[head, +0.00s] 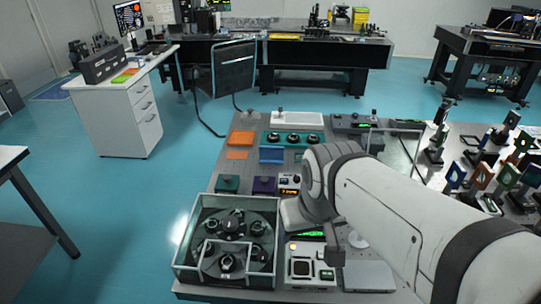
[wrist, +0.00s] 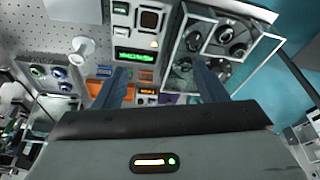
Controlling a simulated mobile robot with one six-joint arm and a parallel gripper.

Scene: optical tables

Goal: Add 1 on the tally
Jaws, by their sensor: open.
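My gripper (wrist: 160,67) is open, its two fingers apart with nothing visible between them. It hangs above the instruments on the optical table. A small unit with an orange lit display (wrist: 147,91) shows beyond the fingers in the wrist view and left of my arm in the head view (head: 289,191). A green lit display (wrist: 135,57) shows near the left finger; in the head view (head: 312,234) my arm partly covers it. I cannot tell for sure which is the tally, and the digits are too small to read.
A glass-walled box (head: 181,262) with round dark devices stands at the table's front left. A panel with a square button (head: 300,267) and a grey flat plate (head: 368,276) lie near the front edge. Many optic mounts (head: 480,178) crowd the right side.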

